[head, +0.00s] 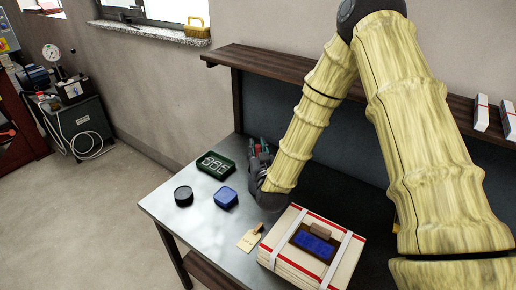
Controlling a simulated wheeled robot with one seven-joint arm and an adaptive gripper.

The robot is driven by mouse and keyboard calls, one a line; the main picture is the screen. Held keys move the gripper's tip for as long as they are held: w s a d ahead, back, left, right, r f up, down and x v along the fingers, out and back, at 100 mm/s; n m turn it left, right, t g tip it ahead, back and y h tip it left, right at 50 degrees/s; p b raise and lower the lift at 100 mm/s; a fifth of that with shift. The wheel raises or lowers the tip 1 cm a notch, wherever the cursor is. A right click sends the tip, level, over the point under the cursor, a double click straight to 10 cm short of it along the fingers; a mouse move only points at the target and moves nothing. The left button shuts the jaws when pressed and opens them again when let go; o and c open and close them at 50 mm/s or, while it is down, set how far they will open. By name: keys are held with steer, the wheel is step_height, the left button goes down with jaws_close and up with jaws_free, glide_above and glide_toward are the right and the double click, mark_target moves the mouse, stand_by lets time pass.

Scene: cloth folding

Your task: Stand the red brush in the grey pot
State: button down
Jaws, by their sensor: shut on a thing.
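My dark gripper (262,184) is at the end of my arm, low over the metal table near its back edge. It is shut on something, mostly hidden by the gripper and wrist.
A dark shelf (285,66) runs along the wall behind.

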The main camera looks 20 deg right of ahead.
steer(key=c, duration=1.1)
jaws_free()
steer(key=shift+c, duration=0.2)
steer(key=s+a, duration=0.1)
steer(key=s, duration=1.1)
steer(key=shift+a, duration=0.25)
